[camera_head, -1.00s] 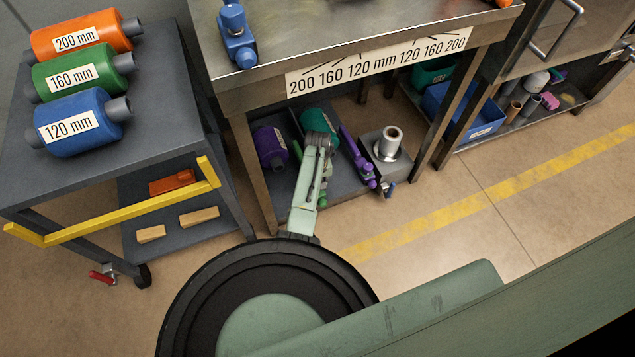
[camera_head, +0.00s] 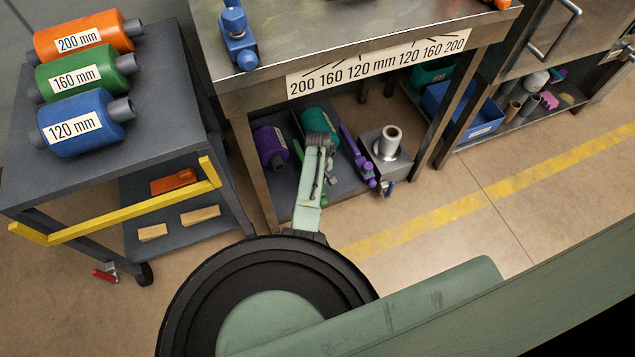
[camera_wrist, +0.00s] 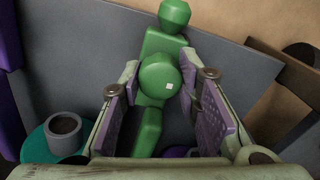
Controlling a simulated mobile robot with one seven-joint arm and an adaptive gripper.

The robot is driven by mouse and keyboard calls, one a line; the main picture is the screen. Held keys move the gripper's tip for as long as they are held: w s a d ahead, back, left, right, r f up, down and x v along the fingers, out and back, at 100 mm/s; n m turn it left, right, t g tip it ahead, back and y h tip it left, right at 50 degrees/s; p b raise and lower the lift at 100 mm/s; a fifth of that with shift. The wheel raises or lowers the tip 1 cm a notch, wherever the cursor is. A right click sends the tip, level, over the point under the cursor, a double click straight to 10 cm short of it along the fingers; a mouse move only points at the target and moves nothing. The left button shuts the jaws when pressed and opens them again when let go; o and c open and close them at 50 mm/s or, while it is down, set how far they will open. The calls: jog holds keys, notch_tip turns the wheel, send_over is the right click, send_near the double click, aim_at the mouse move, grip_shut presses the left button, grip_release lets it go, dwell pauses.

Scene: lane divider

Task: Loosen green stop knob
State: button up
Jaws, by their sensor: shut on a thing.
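The green stop shows in the wrist view as a green body (camera_wrist: 148,130) lying on the grey lower shelf, with a round green knob (camera_wrist: 160,78) that has a small white square on its face. A second, faceted green end (camera_wrist: 174,14) sticks out at the far end. My gripper (camera_wrist: 158,92) has its purple-padded fingers on either side of the round knob and is shut on it. In the head view, my gripper (camera_head: 318,142) reaches under the steel table, and only slivers of the green stop (camera_head: 324,172) show beside it.
Purple (camera_head: 270,147) and teal (camera_head: 318,121) rollers, a purple stop (camera_head: 356,155) and a grey block with a metal cylinder (camera_head: 391,142) crowd the shelf. The steel table (camera_head: 350,35) stands above. A cart (camera_head: 160,50) with labelled rollers stands at left.

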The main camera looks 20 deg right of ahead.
jog(key=o, duration=1.2)
jog(key=shift+f, duration=0.1)
notch_tip(320, 180, up, 12)
jog(key=shift+r, duration=0.1)
dwell(0.4)
